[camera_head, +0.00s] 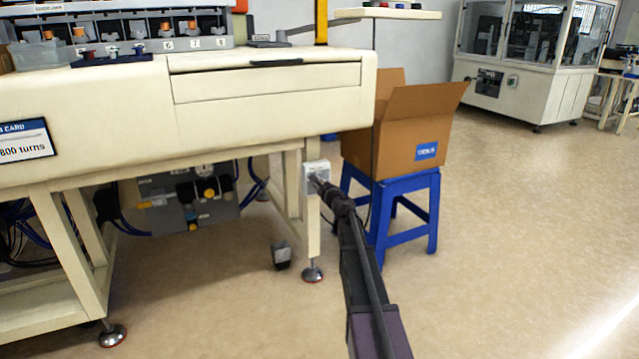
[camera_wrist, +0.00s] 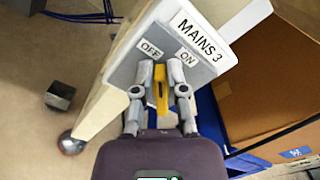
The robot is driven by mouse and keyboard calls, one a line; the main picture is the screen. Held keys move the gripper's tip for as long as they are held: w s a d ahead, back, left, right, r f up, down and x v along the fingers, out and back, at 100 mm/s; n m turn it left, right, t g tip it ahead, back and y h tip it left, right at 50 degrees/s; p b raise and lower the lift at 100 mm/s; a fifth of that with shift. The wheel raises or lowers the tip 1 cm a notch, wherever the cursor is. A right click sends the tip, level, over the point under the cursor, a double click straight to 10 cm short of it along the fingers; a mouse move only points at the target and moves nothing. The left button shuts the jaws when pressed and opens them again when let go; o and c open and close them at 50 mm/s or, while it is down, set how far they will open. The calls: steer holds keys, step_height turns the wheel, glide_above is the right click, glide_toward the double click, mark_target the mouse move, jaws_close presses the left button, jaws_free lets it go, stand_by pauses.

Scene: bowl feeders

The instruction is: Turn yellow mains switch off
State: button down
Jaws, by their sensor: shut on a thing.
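The yellow mains switch (camera_wrist: 161,90) shows in the wrist view on a grey plate (camera_wrist: 216,66) labelled MAINS 3, with OFF on the left and ON on the right. Its yellow handle lies between the two fingers of my gripper (camera_wrist: 162,76), which is shut on it. The handle's top end sits between the two labels; I cannot tell which one it points to. In the head view, my gripper (camera_head: 319,182) reaches the pale switch box (camera_head: 316,166) on the bench's front right leg and hides the yellow handle.
The cream bench (camera_head: 250,125) stands above and left of the switch. A cardboard box (camera_head: 405,135) on a blue stool (camera_head: 408,190) stands close on the right. A small dark block (camera_head: 281,256) lies on the floor by the leg. The floor at front right is clear.

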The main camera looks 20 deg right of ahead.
steer(key=n, duration=0.3)
steer(key=f+n, duration=0.1)
steer(key=shift+w+a+n+b, duration=0.15)
steer(key=shift+a+n+b, duration=0.15)
steer(key=shift+n+b, duration=0.1)
steer(key=n, duration=0.2)
steer(key=f+n+b, duration=0.1)
steer(key=n, duration=0.1)
steer(key=shift+a+n, duration=0.1)
steer(key=shift+n, duration=0.2)
steer(key=c, duration=0.7)
jaws_free()
steer(key=shift+s+d, duration=0.15)
steer(key=shift+s, duration=2.9)
steer(key=shift+s+d, duration=0.1)
steer(key=shift+s, duration=2.9)
